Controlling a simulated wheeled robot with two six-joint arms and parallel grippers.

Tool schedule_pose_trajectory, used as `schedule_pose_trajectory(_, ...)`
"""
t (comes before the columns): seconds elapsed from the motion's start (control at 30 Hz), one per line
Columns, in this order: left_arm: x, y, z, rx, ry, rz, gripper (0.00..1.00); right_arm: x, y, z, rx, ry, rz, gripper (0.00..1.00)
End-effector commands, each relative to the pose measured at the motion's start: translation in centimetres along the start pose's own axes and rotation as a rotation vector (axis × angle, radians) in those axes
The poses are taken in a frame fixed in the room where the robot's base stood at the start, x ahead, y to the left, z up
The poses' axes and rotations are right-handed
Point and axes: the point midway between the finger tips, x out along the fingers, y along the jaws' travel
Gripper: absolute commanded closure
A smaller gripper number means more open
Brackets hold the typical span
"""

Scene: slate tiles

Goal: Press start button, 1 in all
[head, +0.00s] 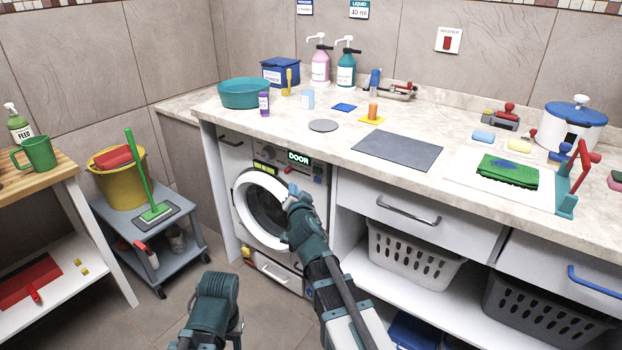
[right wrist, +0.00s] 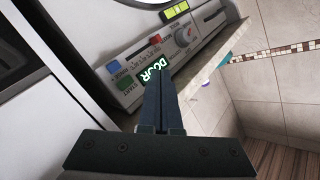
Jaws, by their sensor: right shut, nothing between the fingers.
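The start button (right wrist: 124,84) is a green square labelled START on the front panel of the white washing machine (head: 228,165). It sits below a blue button (right wrist: 112,67) and beside the lit display (right wrist: 152,73), which reads DOOR. My right gripper (right wrist: 158,75) is shut and empty, its tips overlapping the display's lower part, to the right of the start button in the right wrist view. Whether the tips touch the panel I cannot tell.
The panel also has a dial (right wrist: 184,36) and a red button (right wrist: 155,39). The round washer door (head: 240,205) is below the panel. The countertop (head: 330,145) overhangs it. A drawer handle (head: 408,212) sticks out to the right. A grey trolley (head: 175,240) stands left.

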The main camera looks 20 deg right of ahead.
Motion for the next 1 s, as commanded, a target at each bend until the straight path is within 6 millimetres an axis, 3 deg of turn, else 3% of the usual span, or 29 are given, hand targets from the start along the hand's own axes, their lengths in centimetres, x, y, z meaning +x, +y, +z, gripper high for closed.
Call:
schedule_pose_trajectory(0.37, -0.1, 0.0, 0.0, 0.0, 0.0, 0.0, 0.5, 0.6, 0.4, -0.4, 0.001, -0.001, 0.003, 1.0)
schedule_pose_trajectory(1.0, 0.0, 0.0, 0.0, 0.0, 0.0, 0.0, 0.5, 5.5, 4.0, -4.0, 0.0, 0.0, 0.003, 1.0)
